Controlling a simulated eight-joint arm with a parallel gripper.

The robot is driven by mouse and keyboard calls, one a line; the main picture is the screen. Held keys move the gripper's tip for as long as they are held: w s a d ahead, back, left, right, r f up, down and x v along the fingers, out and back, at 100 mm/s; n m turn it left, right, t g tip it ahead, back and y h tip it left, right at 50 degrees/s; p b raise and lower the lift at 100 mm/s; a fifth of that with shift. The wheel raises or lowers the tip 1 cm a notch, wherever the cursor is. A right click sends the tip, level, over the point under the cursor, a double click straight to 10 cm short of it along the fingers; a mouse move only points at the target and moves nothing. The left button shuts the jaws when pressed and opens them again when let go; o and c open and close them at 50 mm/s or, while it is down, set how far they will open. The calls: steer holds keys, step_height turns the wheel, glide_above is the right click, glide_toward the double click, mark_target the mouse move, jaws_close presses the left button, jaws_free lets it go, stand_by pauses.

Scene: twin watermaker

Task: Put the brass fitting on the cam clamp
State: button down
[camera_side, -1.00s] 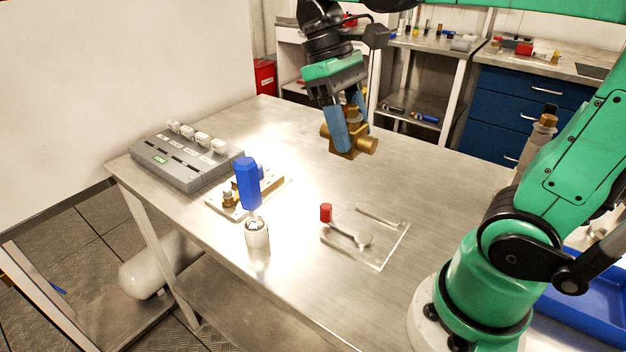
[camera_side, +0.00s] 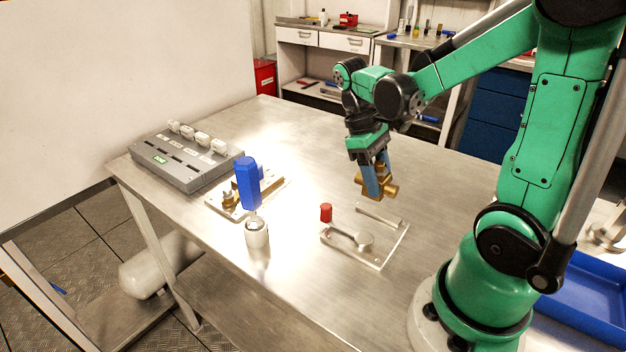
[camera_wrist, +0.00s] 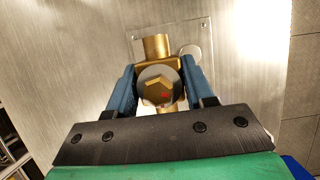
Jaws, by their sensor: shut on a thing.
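The brass fitting (camera_side: 362,184) is held between the blue fingers of my gripper (camera_side: 375,182). In the wrist view the brass fitting (camera_wrist: 156,46) sits between both fingers of my gripper (camera_wrist: 158,85), its hexagonal end toward the camera. The cam clamp (camera_side: 362,239) appears to be the clear plate with a red-knobbed lever, a round disc and a bar, on the table toward the front. The fitting is above and behind this plate, apart from it in the side view. In the wrist view part of the plate (camera_wrist: 199,32) shows beyond the fitting, which hides the rest.
A grey box (camera_side: 185,160) with white connectors is at the far left. The table's back middle is clear.

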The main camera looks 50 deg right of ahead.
mark_target(360, 176)
steer(key=shift+f, duration=3.6)
steer(key=shift+f, duration=0.15)
steer(key=shift+c, duration=1.6)
jaws_free()
steer(key=v, duration=1.2)
steer(key=shift+a+t, duration=0.3)
steer(key=shift+a, duration=0.05)
steer(key=w+a+t, duration=0.1)
steer(key=a+t, duration=0.9)
steer(key=t, duration=0.1)
steer(key=shift+w+r, duration=0.35)
